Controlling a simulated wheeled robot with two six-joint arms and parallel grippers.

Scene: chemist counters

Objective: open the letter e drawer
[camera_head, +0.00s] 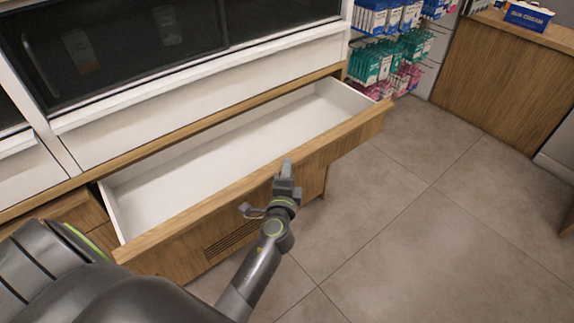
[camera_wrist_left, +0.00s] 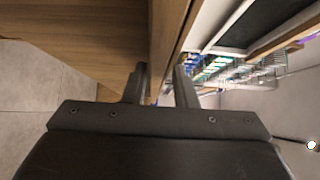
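A wide wooden drawer (camera_head: 325,146) is pulled far out of the counter. Its white inside (camera_head: 215,155) shows empty. I see no letter on it. My left gripper (camera_head: 285,178) is at the top edge of the drawer front, near its middle. In the left wrist view, the two fingers (camera_wrist_left: 160,85) sit on either side of the front panel's edge (camera_wrist_left: 168,40), seemingly closed on it. The exact contact is hard to see. My right gripper is not in view.
A counter with dark glass (camera_head: 120,45) stands behind the drawer. Hanging goods (camera_head: 385,60) fill a rack to the right. A wooden counter (camera_head: 505,75) with a blue box (camera_head: 528,15) is at the far right. The tiled floor (camera_head: 430,220) to the right is clear.

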